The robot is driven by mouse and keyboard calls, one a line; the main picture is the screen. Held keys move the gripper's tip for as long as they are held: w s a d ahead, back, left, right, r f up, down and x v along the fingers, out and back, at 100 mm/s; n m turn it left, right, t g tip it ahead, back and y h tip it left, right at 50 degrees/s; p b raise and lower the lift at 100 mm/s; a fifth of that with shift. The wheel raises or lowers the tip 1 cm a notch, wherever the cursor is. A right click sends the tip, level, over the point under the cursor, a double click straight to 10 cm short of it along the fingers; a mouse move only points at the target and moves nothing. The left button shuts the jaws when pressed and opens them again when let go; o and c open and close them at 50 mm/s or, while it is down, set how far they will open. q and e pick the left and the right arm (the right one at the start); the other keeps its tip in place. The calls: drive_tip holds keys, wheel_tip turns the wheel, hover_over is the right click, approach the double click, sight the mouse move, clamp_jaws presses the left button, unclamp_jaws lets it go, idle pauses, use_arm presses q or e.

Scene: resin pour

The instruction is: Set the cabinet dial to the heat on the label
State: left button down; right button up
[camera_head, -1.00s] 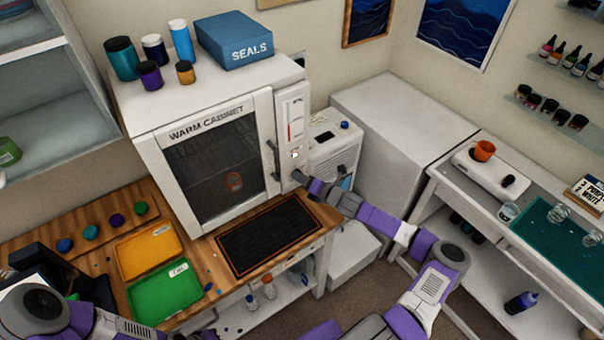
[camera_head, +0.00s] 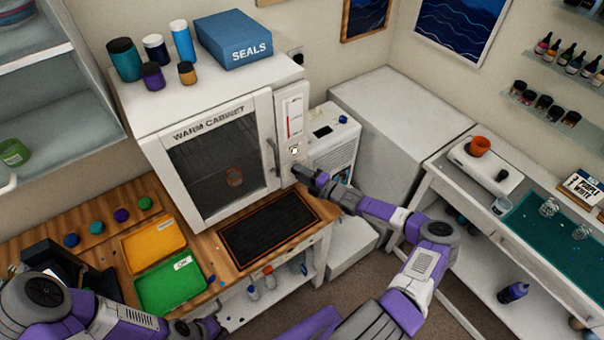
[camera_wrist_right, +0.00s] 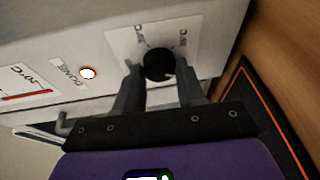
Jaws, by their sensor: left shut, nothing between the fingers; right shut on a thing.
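The white warm cabinet (camera_head: 213,160) stands on the wooden counter with its glass door closed and an orange-brown item dimly visible inside. Its dial (camera_wrist_right: 158,65) is a round black knob on a pale plate with small scale marks in the right wrist view; the setting is too blurred to read. My right gripper (camera_head: 300,172) is at the lower part of the cabinet's right panel. In the right wrist view its fingers (camera_wrist_right: 160,80) are shut on the dial, one on each side. My left gripper (camera_head: 207,328) is shut and empty at the bottom edge, partly cut off.
A temperature strip (camera_wrist_right: 25,88) reading 20°C and a pale round lamp (camera_wrist_right: 88,73) marked DONE are beside the dial. A black mat (camera_head: 268,228) lies before the cabinet, with yellow (camera_head: 152,244) and green (camera_head: 170,287) trays to its left. A white unit (camera_head: 335,140) stands right of the cabinet.

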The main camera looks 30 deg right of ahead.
idle(0.4)
drive_tip(key=o, duration=1)
drive_tip(key=shift+a, duration=0.1)
drive_tip(key=shift+o, duration=0.2)
drive_tip(key=v, duration=0.7)
drive_tip(key=shift+s, duration=0.25)
drive_tip(key=shift+f, duration=0.1)
